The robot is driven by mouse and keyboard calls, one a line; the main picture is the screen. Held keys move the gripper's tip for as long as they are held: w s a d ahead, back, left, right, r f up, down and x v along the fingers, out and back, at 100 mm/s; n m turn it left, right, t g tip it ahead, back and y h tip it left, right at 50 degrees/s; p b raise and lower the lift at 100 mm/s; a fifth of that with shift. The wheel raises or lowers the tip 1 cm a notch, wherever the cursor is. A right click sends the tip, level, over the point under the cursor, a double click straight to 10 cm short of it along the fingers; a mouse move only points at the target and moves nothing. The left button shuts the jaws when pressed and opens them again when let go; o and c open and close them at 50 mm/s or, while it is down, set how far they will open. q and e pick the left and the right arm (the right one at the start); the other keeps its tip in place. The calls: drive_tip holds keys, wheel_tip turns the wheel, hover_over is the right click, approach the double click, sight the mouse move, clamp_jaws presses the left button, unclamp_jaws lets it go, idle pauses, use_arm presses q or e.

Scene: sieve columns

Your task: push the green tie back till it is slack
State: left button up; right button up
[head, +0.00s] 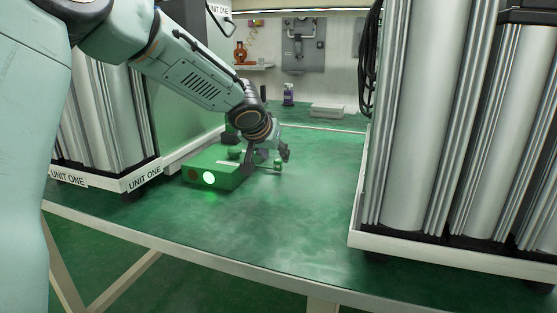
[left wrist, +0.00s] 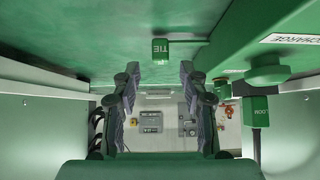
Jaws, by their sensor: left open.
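The green tie, a small block lettered TIE (left wrist: 160,49), shows near the top middle of the left wrist view, ahead of my left gripper (left wrist: 160,76). The two dark fingers stand wide apart, with nothing between them, and the tie lies roughly in line with the gap. In the head view my left gripper (head: 267,157) hangs beside a green box (head: 222,169) on the table. The tie appears there as a small green knob (head: 278,164) on a thin rod, close to the fingertips. I cannot tell whether they touch. My right gripper is not in view.
The box has a lit green lamp (head: 208,178) and a dark brown one. A round green knob (left wrist: 267,72) and another lettered green block (left wrist: 261,112) sit right of the fingers. Metal column units stand left and right (head: 425,120). The green tabletop (head: 290,225) in front is clear.

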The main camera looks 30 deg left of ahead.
sight(277, 160)
use_arm(q)
drive_tip(key=shift+x, duration=2.5)
drive_tip(key=shift+s, duration=0.1)
drive_tip(key=shift+c, duration=0.4)
drive_tip(key=shift+c, duration=0.7)
clamp_jaws()
